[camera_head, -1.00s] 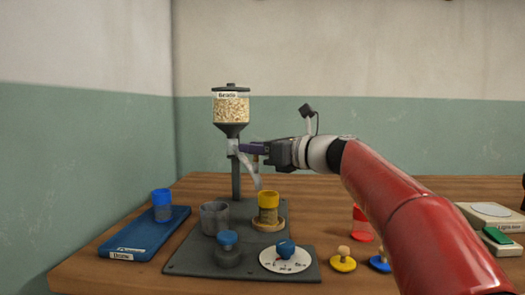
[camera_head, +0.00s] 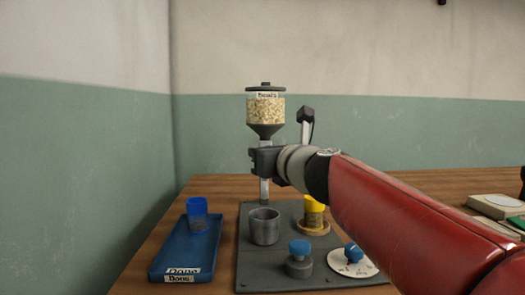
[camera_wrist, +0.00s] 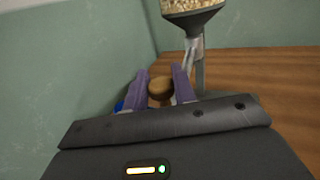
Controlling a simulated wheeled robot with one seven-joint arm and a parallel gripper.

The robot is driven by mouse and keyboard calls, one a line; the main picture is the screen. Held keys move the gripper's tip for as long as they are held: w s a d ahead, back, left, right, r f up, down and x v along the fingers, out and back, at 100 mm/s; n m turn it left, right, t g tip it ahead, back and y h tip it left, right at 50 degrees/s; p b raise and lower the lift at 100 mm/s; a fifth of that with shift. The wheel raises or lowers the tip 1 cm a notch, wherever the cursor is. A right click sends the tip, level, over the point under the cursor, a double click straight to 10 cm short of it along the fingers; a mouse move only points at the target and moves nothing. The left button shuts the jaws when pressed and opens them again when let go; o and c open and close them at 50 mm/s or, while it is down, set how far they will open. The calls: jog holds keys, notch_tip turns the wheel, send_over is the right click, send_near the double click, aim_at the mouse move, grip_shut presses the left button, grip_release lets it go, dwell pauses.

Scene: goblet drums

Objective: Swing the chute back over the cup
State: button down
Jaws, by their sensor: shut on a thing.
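My gripper (camera_head: 253,160) is in front of the dispenser's post in the head view. In the wrist view my purple fingers (camera_wrist: 160,78) are shut on a round brown wooden knob (camera_wrist: 160,90). The clear chute is hidden behind my gripper in the head view and cannot be made out clearly in the wrist view. The hopper (camera_head: 265,106), full of pale pieces, stands above; its lower part shows in the wrist view (camera_wrist: 193,15). A yellow-topped cup (camera_head: 314,206) stands on a round wooden coaster (camera_head: 312,228), partly behind my arm. A grey cup (camera_head: 264,226) stands left of it.
A blue tray (camera_head: 170,262) with a blue cup (camera_head: 197,213) lies at left. A blue-capped knob (camera_head: 299,260) and a white dial (camera_head: 345,267) sit on the front of the dark baseplate (camera_head: 250,282). A pale box (camera_head: 496,205) is at far right.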

jog(key=shift+a, duration=0.2)
dwell(0.3)
jog(key=c, duration=1.2)
grip_release()
jog(key=v, duration=0.7)
jog(key=shift+s+d, duration=0.15)
jog(key=shift+s, duration=0.25)
